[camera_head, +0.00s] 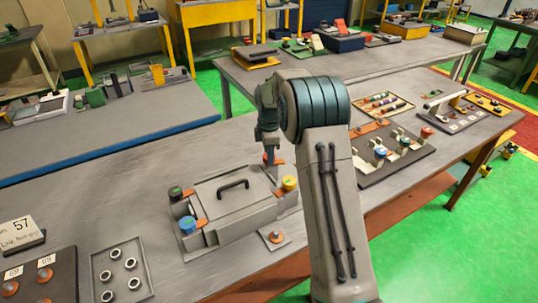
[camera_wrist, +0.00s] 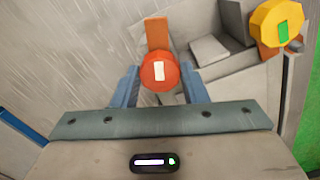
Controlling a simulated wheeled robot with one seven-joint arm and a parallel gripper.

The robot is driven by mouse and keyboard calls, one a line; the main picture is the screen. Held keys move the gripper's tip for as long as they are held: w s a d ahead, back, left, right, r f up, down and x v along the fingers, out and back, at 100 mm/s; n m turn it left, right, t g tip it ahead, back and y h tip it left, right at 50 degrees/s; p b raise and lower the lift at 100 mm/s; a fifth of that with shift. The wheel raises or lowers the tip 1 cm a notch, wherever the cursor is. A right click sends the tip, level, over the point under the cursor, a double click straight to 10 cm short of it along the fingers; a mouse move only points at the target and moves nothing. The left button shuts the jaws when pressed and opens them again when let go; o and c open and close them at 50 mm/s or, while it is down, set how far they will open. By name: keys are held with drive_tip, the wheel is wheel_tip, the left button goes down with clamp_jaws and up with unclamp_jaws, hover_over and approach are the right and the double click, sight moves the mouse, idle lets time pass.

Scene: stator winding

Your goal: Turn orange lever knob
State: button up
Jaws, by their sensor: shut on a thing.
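The orange lever knob (camera_wrist: 159,74) is round, red-orange, with a white rectangle on its face. It sits at one corner of a grey machine box (camera_head: 222,222), with an orange lever (camera_wrist: 158,35) reaching out from it. My gripper (camera_wrist: 160,86) is shut on the knob, one blue finger on each side. In the head view my gripper (camera_head: 271,150) points down at the box's far right corner, and my arm hides part of that area.
The box has a black handle (camera_head: 233,186) on top. A tray of rings (camera_head: 122,270) lies front left.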

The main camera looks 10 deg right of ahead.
drive_tip(key=m+b, duration=0.1)
drive_tip(key=m, duration=0.3)
drive_tip(key=shift+r+m, duration=0.1)
drive_tip(key=shift+m, duration=0.2)
drive_tip(key=m, duration=0.3)
drive_tip(key=shift+m, duration=0.4)
drive_tip(key=m, duration=0.4)
drive_tip(key=shift+w+r+b, duration=0.1)
drive_tip(key=shift+b, duration=0.3)
drive_tip(key=m, duration=0.4)
drive_tip(key=shift+r, duration=0.1)
drive_tip(key=m, duration=1)
drive_tip(key=shift+m, duration=0.4)
drive_tip(key=shift+m+p, duration=0.4)
drive_tip(key=shift+m, duration=1.3)
